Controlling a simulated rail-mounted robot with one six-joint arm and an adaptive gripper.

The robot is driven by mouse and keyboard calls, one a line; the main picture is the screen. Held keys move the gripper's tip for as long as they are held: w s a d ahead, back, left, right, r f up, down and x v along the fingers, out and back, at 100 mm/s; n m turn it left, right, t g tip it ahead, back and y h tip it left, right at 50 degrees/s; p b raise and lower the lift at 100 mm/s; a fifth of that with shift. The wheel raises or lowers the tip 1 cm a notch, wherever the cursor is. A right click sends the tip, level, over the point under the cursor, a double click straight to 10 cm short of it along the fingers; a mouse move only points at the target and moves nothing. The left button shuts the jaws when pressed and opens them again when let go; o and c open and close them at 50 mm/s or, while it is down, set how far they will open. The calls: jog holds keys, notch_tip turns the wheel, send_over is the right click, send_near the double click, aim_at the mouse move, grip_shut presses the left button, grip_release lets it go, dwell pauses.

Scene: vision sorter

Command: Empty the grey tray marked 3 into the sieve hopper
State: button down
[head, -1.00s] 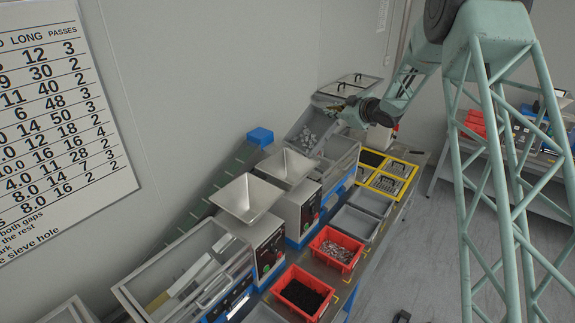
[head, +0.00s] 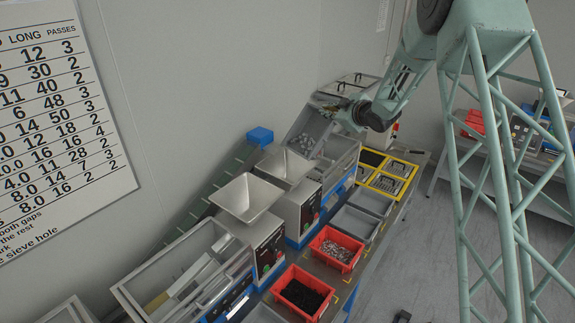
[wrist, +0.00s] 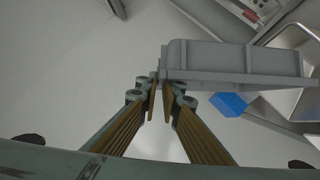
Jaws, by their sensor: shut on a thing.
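My gripper (head: 345,110) is shut on the edge of a grey tray (wrist: 235,60). The tray (head: 300,118) is steeply tilted in the head view, with small grey pieces showing at its lower part. No number on it can be read. It is held over the area of a clear-walled grey box (head: 345,160) and a steel funnel hopper (head: 283,168); which one it is over is hard to tell. In the wrist view, my fingers (wrist: 160,97) meet at the tray's left end, and the tray's outer side hides its inside.
Another steel funnel (head: 246,196) stands nearer. Red trays of black pieces (head: 303,312) and mixed pieces (head: 336,268) line the bench, beside empty grey trays (head: 355,223). A blue block (head: 260,135) tops a sloping conveyor by the wall. A yellow-framed panel (head: 388,184) lies right.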

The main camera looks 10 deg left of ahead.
jog(key=shift+s+a+r, duration=0.25)
jog(key=shift+s+r, duration=0.05)
jog(key=shift+s, duration=0.05)
jog(key=shift+s+a+r+n+t+b, duration=0.2)
jog(key=shift+s+r+n+t+b, duration=0.1)
jog(key=shift+r+b, duration=0.1)
jog(key=shift+a+b, duration=0.15)
jog(key=shift+b, duration=0.2)
jog(key=shift+s+r, duration=0.1)
jog(key=shift+s+a+r+n+b, duration=0.3)
jog(key=shift+a+n+b, duration=0.1)
jog(key=shift+b, duration=0.4)
jog(key=shift+s+a+t+b, duration=0.1)
jog(key=shift+s+t+b, duration=0.2)
jog(key=shift+b, duration=0.3)
jog(key=shift+a, duration=0.1)
jog(key=shift+s+a+r+n+t+b, duration=0.1)
jog(key=shift+s+a+n+t+b, duration=0.35)
jog(key=shift+b, duration=1.2)
jog(key=shift+s+a+h+b, duration=0.25)
jog(key=shift+s+h+b, duration=0.05)
jog(key=shift+s+b, duration=0.1)
